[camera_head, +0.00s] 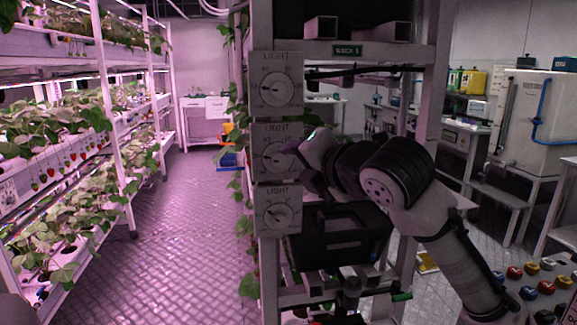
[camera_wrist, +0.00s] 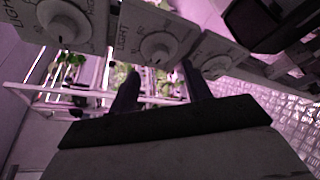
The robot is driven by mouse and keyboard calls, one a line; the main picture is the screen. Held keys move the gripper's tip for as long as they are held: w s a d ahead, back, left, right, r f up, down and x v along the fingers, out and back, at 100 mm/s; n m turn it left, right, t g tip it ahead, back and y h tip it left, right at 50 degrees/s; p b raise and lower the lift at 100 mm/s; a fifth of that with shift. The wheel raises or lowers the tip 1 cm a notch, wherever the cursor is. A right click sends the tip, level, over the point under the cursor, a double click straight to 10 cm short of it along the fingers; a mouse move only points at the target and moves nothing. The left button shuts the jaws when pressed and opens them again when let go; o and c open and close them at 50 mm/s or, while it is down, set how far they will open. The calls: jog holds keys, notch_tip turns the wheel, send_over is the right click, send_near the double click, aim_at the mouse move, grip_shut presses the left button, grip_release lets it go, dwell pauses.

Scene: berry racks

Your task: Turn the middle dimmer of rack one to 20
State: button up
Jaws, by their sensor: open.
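Three white dimmer panels marked LIGHT are stacked on the front post of the rack: the top dimmer (camera_head: 277,87), the middle dimmer (camera_head: 268,152) and the bottom dimmer (camera_head: 278,211). Each has a round knob; I cannot read the settings. In the head view my gripper (camera_head: 306,156) is at the right side of the middle panel, partly covering it. In the wrist view the middle dimmer (camera_wrist: 158,46) lies just beyond and between the fingertips of my gripper (camera_wrist: 163,76). The fingers are apart with nothing between them; I cannot tell whether they touch the panel.
A green rack sign (camera_head: 361,51) ending in 1 is above the dimmers. A dark box (camera_head: 335,240) sits in the rack below my arm. Plant shelves (camera_head: 75,145) stand on the left, with clear floor (camera_head: 190,220) between. A panel of coloured buttons (camera_head: 530,290) is at the lower right.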

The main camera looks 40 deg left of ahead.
jog(key=b+v, duration=0.1)
jog(key=v, duration=0.7)
